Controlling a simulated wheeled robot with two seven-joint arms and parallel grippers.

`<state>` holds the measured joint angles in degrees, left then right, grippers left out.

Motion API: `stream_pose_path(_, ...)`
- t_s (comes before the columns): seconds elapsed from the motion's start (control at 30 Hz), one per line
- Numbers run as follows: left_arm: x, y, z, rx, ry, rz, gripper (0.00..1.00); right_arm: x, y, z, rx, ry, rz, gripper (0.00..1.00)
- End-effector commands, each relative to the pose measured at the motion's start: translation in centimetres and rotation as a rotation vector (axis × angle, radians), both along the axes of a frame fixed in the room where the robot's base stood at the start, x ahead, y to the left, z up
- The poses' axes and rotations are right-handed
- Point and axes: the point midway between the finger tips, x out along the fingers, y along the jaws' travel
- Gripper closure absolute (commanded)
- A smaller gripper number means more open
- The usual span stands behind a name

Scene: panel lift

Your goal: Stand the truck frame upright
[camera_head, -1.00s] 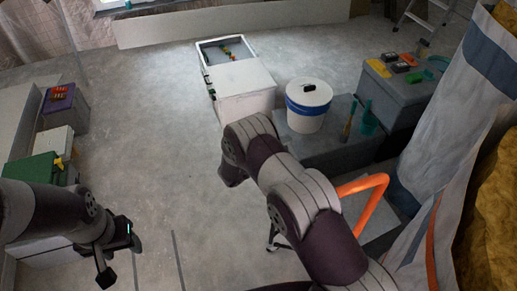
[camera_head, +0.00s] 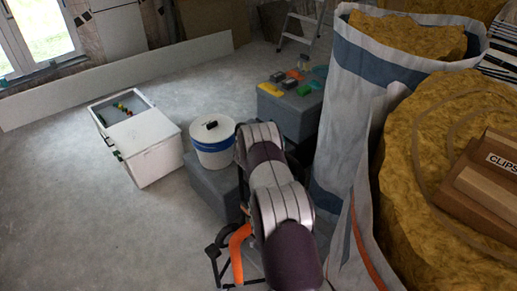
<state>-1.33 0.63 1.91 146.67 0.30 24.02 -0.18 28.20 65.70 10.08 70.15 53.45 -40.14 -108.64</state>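An orange bent tube (camera_head: 239,250), which looks like part of the truck frame, shows low in the middle of the head view. It stands just left of my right arm, and my arm hides part of it. Thin black bars (camera_head: 218,252) show beside the tube; I cannot tell whether they belong to the frame. How far the frame leans cannot be told. My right arm comes up from the bottom edge, and its gripper is not visible. My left arm and gripper are out of view.
A white cabinet (camera_head: 150,150) and a white bucket with a blue band (camera_head: 214,155) stand beyond my arm. A grey box (camera_head: 290,115) holds small tools. Tall insulation bags (camera_head: 345,120) crowd the right. Concrete floor at left (camera_head: 60,210) is clear.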

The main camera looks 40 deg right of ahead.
Motion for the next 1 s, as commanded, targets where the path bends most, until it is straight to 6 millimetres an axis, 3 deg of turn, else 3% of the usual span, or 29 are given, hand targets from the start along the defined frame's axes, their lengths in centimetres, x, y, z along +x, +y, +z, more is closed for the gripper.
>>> stream_pose_path(0.5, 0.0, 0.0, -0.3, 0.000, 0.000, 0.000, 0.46, -0.2, -1.3, 0.0, -0.004, -0.002, -0.008, 1.00)
stream_pose_path(0.53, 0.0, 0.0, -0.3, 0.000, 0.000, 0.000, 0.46, -0.2, -1.3, 0.0, -0.005, -0.002, -0.008, 0.55)
stream_pose_path(0.57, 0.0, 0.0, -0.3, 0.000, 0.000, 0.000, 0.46, -0.2, -1.3, 0.0, -0.005, -0.002, -0.008, 0.45)
stream_pose_path(0.87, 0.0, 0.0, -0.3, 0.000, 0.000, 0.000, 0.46, -0.2, -1.0, -0.2, -0.001, 0.001, -0.006, 0.44)
stream_pose_path(1.0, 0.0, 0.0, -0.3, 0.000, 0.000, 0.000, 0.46, -0.6, 0.0, 0.4, -0.001, 0.002, -0.003, 0.44)
